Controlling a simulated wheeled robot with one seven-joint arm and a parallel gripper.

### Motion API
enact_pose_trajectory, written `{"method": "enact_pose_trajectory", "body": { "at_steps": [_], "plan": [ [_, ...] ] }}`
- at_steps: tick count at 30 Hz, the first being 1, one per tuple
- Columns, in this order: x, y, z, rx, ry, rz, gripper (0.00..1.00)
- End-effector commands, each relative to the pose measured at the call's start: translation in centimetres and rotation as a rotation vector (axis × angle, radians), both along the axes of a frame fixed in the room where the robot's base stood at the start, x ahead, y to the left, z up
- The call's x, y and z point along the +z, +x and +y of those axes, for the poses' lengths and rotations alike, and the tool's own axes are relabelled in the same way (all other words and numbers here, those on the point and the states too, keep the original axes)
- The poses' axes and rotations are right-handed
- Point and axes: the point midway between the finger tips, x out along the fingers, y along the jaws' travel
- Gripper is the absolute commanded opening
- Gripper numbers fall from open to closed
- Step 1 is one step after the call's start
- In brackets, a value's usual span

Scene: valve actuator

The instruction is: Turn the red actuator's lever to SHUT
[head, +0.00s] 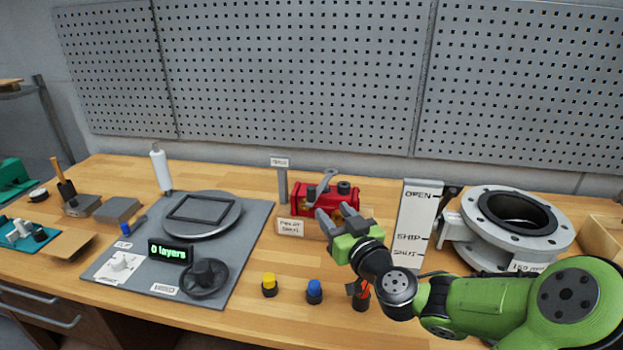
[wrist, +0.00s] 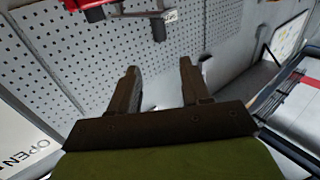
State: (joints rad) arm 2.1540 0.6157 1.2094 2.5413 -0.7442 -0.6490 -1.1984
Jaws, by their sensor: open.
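The red actuator (head: 297,197) stands on the bench in the middle of the head view, partly hidden by my gripper. Its grey lever (head: 322,184) sits on top, slanting up to the right. A white board (head: 415,215) right of it is marked OPEN, SHIP and SHUT. My gripper (head: 332,214) is open, in front of the actuator and seemingly apart from the lever. In the wrist view the open fingers (wrist: 160,72) have nothing between them. A red part of the actuator (wrist: 88,5) shows at that view's top edge. The lever's contact with anything cannot be told.
A large grey flanged valve body (head: 515,225) stands right of the board. Yellow (head: 269,285) and blue (head: 314,291) knobs stand at the bench front. A grey mat (head: 255,225) with a round plate (head: 202,215) lies left. A pegboard (head: 300,80) closes the back.

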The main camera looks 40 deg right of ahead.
Motion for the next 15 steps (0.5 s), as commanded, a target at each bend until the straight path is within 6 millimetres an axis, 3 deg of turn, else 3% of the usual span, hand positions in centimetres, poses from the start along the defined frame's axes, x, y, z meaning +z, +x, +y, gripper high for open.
{"method": "enact_pose_trajectory", "body": {
  "at_steps": [1,15],
  "plan": [
    [0.6,0.8,-0.1,0.007,0.006,-0.002,0.48],
    [0.1,10.4,-3.4,0.002,0.001,0.004,0.48]
  ]
}}
